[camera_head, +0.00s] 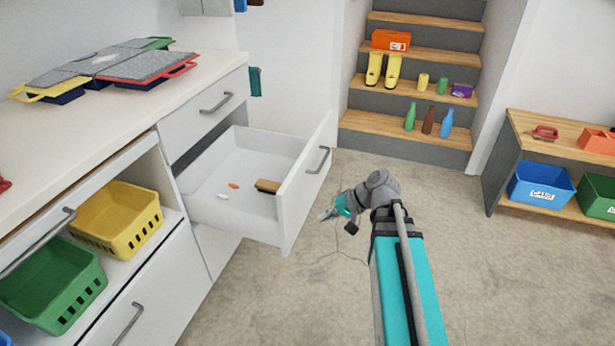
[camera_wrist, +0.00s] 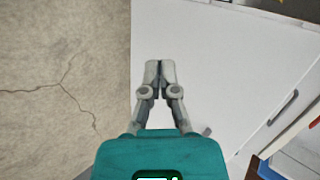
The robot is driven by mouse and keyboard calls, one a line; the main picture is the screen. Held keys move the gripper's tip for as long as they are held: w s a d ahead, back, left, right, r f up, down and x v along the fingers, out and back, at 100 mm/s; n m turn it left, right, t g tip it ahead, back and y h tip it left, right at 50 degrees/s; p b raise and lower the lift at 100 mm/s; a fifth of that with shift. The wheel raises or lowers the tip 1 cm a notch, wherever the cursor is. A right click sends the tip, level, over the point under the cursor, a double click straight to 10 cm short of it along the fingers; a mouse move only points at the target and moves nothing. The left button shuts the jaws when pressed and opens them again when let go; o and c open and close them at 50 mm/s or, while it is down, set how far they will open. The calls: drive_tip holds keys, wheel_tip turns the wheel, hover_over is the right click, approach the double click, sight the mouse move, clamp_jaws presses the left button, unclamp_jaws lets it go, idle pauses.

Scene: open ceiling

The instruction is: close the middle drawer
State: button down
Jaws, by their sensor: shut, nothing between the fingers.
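The middle drawer (camera_head: 240,180) is pulled well out of the white cabinet on the left. Its white front panel (camera_head: 307,187) with a grey handle (camera_head: 318,160) faces the open floor. Inside it lie a brown brush-like item (camera_head: 268,186), a small orange item (camera_head: 234,185) and a small white item (camera_head: 223,196). My gripper (camera_head: 326,216) is to the right of the front panel in the head view. In the wrist view my gripper (camera_wrist: 160,68) is shut and empty, with a white surface (camera_wrist: 215,60) behind its fingertips. Contact cannot be told.
The white counter (camera_head: 110,110) carries several grey-lidded cases. Below it stand a yellow basket (camera_head: 115,220) and a green basket (camera_head: 52,285). Wooden steps (camera_head: 405,125) with bottles and boots are at the back. A shelf with a blue bin (camera_head: 541,184) stands right. The floor between is clear.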

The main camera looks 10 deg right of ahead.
sight(301, 169)
drive_tip(key=w+d+r+m+t+y+b, duration=0.3)
drive_tip(key=d+r+t+y, duration=0.3)
drive_tip(key=d+r, duration=0.2)
drive_tip(key=shift+w+d+r+b, duration=0.2)
drive_tip(key=shift+w+d+b, duration=0.15)
drive_tip(key=shift+d, duration=0.4)
drive_tip(key=shift+w+a, duration=0.1)
drive_tip(key=shift+a, duration=0.1)
drive_tip(key=shift+r+x, duration=0.15)
drive_tip(key=shift+x, duration=3.25)
drive_tip(key=shift+r+x, duration=0.1)
drive_tip(key=shift+x, duration=3.25)
drive_tip(key=shift+w, duration=0.15)
